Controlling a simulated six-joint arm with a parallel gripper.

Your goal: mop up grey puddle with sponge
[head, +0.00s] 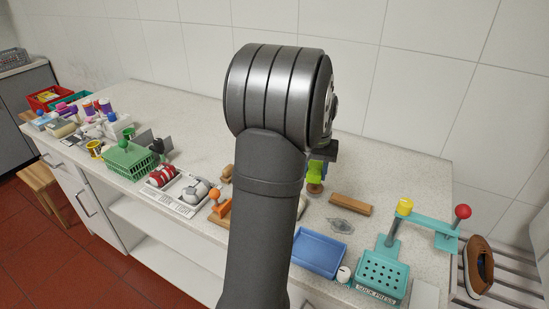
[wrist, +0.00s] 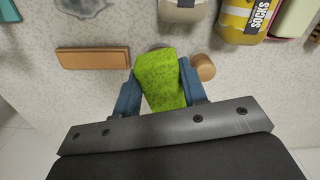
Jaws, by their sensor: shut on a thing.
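The lime-green sponge (wrist: 161,82) is between the two blue fingers of my gripper (wrist: 158,72) in the wrist view. The fingers are shut on its sides, and its far end sticks out past them. In the head view the sponge (head: 316,171) shows just right of my arm, above the counter; most of my gripper is hidden there. The grey puddle (head: 341,225) lies on the counter in front of the wooden bar. Its edge also shows at the top left of the wrist view (wrist: 82,6), apart from the sponge.
The wooden bar (head: 350,204) lies between sponge and puddle. A blue tray (head: 319,252) and a teal sock press (head: 382,272) stand at the front right. A yellow socks container (wrist: 247,18) and a round wooden piece (wrist: 204,67) are near my gripper. My arm hides the counter's middle.

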